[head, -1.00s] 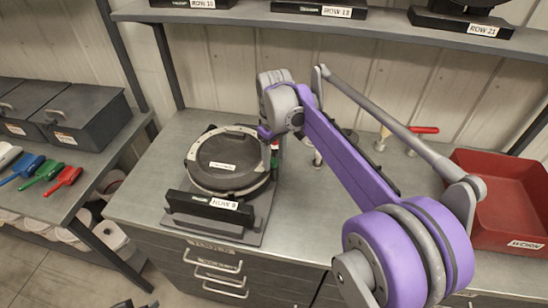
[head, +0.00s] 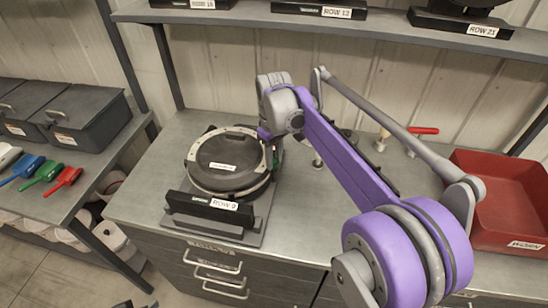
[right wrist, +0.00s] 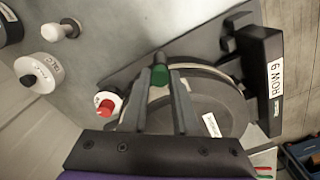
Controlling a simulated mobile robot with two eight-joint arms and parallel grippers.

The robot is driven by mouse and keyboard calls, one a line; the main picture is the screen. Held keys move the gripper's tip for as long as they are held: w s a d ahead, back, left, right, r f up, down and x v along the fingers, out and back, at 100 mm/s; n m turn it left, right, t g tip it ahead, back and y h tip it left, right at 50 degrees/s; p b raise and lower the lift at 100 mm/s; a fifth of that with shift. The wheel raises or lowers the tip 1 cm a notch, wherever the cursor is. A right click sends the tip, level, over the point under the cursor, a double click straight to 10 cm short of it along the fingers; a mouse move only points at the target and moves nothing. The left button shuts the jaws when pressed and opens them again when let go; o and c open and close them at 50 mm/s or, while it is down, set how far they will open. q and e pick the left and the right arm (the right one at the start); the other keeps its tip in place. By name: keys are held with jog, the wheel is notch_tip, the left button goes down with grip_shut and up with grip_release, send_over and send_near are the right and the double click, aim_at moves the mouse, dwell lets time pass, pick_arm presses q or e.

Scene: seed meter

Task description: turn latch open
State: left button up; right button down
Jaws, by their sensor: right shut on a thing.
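The seed meter (head: 228,177) is a round dark unit with a pale rim and a label on its lid. It sits on a grey base on the bench, behind the "ROW 9" block. A latch with a green tip (right wrist: 159,76) shows at the meter's edge in the right wrist view. My right gripper (right wrist: 166,78) is shut on this green latch tip. In the head view my right wrist covers the meter's right side, and its fingers are mostly hidden. My left gripper is not clearly in view.
A red-centred white knob (right wrist: 106,105) stands beside the meter. A white-and-black labelled knob (right wrist: 40,72) is farther off. A red bin (head: 501,208) stands at the bench's right. Coloured-handled tools lie on the left shelf, and more row units are overhead. The bench left of the meter is clear.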

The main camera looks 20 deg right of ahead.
jog(key=shift+m, duration=2.8)
jog(key=c, duration=0.7)
grip_release()
notch_tip(320, 180, up, 11)
jog(key=shift+f+p, duration=0.1)
jog(key=shift+p, duration=0.3)
